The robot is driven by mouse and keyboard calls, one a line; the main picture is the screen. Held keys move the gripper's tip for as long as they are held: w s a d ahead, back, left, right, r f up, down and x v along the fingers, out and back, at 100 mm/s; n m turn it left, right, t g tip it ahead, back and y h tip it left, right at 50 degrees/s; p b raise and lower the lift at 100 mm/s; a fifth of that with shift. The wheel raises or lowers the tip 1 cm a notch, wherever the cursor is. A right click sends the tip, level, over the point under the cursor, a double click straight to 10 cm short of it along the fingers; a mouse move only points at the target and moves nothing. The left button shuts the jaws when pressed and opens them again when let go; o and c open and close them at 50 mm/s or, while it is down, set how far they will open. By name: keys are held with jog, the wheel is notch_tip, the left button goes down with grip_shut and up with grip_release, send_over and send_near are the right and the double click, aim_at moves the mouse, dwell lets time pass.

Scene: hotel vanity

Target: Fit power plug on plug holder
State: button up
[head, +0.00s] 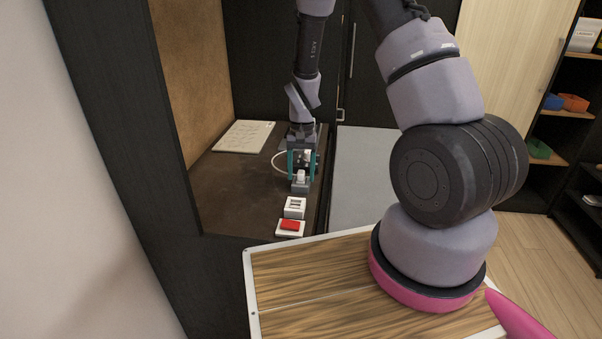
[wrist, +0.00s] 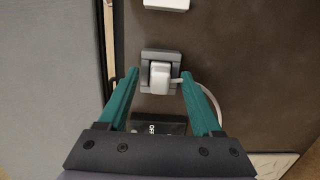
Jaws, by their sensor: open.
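The white power plug (wrist: 160,78) sits at the grey plug holder (wrist: 148,56), with its cable running off to the right in the wrist view. I cannot tell whether it is fully seated. In the head view the white plug (head: 301,175) and the grey holder (head: 300,188) show near the counter's right edge. My gripper (wrist: 159,75) is open, its teal fingers on either side of the plug with gaps between. The gripper (head: 301,170) points down over the counter in the head view.
A white socket (head: 294,207) and a red switch on a white base (head: 290,225) lie in front of the holder. A dark block marked OFF (wrist: 158,125) is beneath my gripper. A white panel (head: 243,136) lies at the back left. The counter's left middle is clear.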

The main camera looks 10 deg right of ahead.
notch_tip(320, 180, up, 20)
jog(key=d+t, duration=0.2)
jog(key=s+d+r+t, duration=0.2)
jog(key=s+r+t, duration=0.1)
jog(key=s+r, duration=0.6)
jog(key=s+d+r+t+y, duration=0.1)
jog(key=s+r+t, duration=0.2)
jog(key=s+r, duration=0.7)
jog(key=shift+d+r, duration=0.4)
jog(key=shift+r, duration=0.35)
